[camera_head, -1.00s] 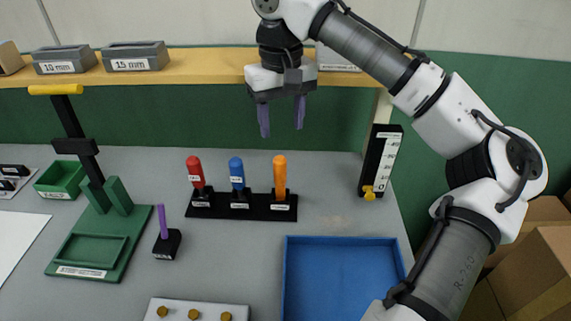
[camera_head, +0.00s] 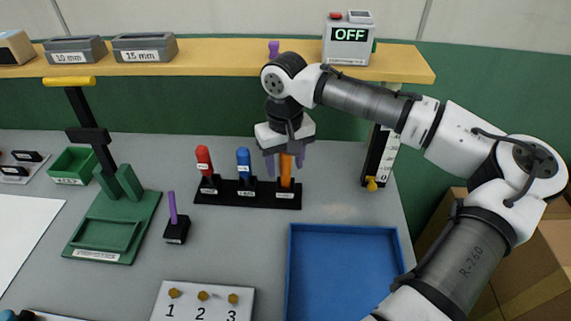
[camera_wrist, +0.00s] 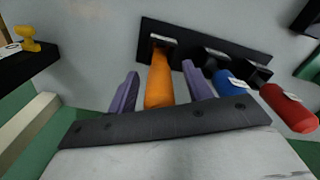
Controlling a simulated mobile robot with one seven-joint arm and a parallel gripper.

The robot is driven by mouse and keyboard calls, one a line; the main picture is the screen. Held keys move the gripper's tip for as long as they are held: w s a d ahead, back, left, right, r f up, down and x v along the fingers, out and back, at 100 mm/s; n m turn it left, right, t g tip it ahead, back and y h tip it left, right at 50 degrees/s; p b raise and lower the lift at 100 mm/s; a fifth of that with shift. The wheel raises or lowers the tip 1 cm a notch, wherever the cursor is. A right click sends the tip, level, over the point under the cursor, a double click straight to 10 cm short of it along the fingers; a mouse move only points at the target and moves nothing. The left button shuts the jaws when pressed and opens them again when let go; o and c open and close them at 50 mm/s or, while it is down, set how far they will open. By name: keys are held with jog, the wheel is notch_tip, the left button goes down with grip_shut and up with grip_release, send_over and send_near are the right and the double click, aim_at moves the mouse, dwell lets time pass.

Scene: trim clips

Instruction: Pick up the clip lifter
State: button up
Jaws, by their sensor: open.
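A black rack (camera_head: 232,199) holds three upright tools with red (camera_head: 204,160), blue (camera_head: 243,162) and orange (camera_head: 287,170) handles. Their labels are too small to read, so I cannot tell by name which is the clip lifter. My gripper (camera_head: 285,166) points down over the orange-handled tool. It is open, with one purple finger on each side of the orange handle. The wrist view shows the orange handle (camera_wrist: 159,85) between the fingers (camera_wrist: 160,75), with gaps visible. The blue handle (camera_wrist: 229,82) is just outside one finger.
A blue tray (camera_head: 345,229) lies in front right of the rack. A black gauge stand (camera_head: 381,158) is to the right. A small black block with a purple peg (camera_head: 174,225) and a green stand (camera_head: 120,225) are left. A shelf (camera_head: 215,64) runs behind.

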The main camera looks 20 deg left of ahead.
jog(key=shift+f, duration=0.3)
jog(key=c, duration=1.1)
jog(key=shift+r, duration=0.1)
jog(key=shift+r+b, duration=2)
jog(key=shift+r, duration=7.15)
